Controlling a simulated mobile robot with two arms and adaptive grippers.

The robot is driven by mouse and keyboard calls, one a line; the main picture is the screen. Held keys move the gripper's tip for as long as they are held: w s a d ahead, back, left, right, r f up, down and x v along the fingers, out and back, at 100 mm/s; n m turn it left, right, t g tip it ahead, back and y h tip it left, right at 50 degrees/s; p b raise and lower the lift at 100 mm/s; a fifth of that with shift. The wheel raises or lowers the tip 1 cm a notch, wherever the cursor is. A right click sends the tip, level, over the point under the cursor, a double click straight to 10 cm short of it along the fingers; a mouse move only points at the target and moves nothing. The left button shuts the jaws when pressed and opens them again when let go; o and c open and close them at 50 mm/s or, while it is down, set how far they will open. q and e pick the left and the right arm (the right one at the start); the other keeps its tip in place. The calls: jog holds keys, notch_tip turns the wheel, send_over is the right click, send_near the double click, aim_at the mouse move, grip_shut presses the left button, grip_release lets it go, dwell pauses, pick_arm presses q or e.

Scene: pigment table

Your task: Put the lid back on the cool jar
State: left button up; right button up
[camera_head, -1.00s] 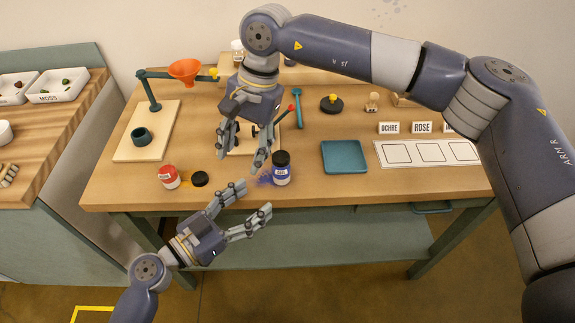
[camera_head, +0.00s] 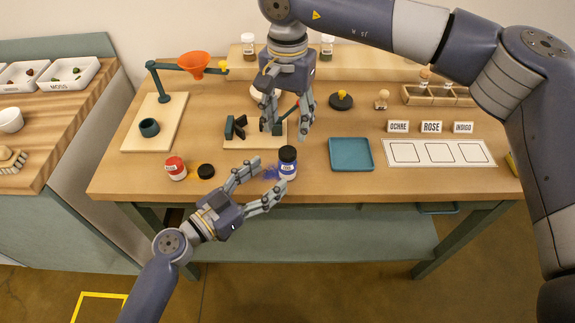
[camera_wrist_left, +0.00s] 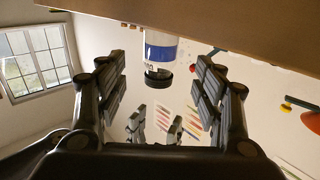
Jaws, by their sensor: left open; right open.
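The blue jar (camera_head: 288,167), with a blue-and-white label, stands upright near the table's front edge with a black lid (camera_head: 288,153) on top. The jar also shows upside down in the left wrist view (camera_wrist_left: 160,50), between the fingers. My left gripper (camera_head: 270,174) is open, its fingers just left of and in front of the jar, not closed on it. My right gripper (camera_head: 286,132) is open and empty above and behind the jar, fingers pointing down. A red-labelled jar (camera_head: 175,169) stands to the left, with a loose black lid (camera_head: 206,171) lying beside it.
A teal tray (camera_head: 351,154) sits to the right, a stand with an orange funnel (camera_head: 194,65) at back left. Name cards (camera_head: 431,127) and a white three-square sheet (camera_head: 438,153) lie farther right.

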aim_at(280, 168)
pick_arm(q)
jog(key=x, duration=0.7)
jog(key=shift+w+d, duration=0.1)
jog(key=shift+d, duration=0.05)
grip_shut()
pick_arm(e)
jog(key=shift+f, duration=0.1)
pick_arm(q)
jog(key=shift+f, duration=0.1)
pick_arm(e)
jog(key=shift+f, duration=3.95)
jog(key=c, duration=1.1)
